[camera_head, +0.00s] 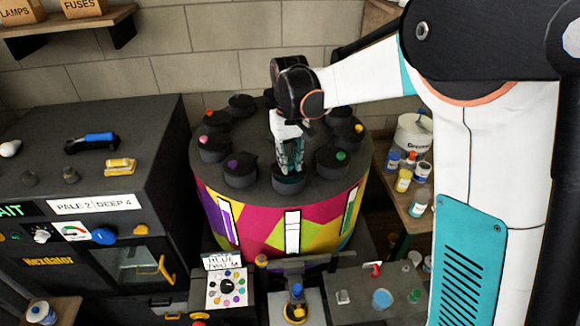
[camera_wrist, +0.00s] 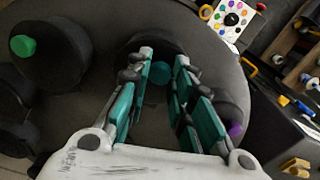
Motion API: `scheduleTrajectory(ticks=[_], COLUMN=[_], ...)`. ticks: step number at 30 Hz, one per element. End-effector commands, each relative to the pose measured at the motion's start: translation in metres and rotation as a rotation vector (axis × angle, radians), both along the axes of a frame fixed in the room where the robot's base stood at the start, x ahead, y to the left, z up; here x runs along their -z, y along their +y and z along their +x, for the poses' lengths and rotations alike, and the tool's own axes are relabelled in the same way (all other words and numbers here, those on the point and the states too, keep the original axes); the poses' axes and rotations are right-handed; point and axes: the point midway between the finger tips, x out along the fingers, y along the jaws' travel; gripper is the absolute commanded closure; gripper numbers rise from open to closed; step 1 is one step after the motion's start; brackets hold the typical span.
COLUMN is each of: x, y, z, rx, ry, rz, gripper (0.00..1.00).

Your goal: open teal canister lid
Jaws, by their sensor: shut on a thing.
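The teal canister (camera_head: 289,184) stands at the front of the round carousel's dark top. Its dark lid has a small teal knob (camera_wrist: 160,70), which shows between my fingers in the wrist view. My gripper (camera_head: 289,170) points down onto this lid from above. In the wrist view my gripper (camera_wrist: 164,62) is shut on the lid, with one teal-padded finger on each side of the knob. The lid appears seated on the canister. The fingers hide the knob in the head view.
Other dark canisters with coloured knobs ring the carousel (camera_head: 262,222), including purple (camera_head: 240,168) and green (camera_head: 333,160) ones close on either side. A dark oven-like machine (camera_head: 90,200) stands left. A shelf with paint jars (camera_head: 404,178) is at right.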

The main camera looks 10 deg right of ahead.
Motion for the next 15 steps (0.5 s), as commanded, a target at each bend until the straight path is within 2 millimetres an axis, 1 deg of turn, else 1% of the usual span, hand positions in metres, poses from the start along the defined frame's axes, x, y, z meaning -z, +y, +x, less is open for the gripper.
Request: scheduleTrajectory(ticks=[1, 9, 15], x=[-0.003, -0.019, -0.027], y=[0.000, -0.001, -0.001], z=[0.006, 0.025, 0.040], rx=[0.002, 0.002, 0.002], ry=[-0.009, -0.010, -0.011], rz=[0.001, -0.001, -0.002], gripper=[1.00, 1.00, 1.00])
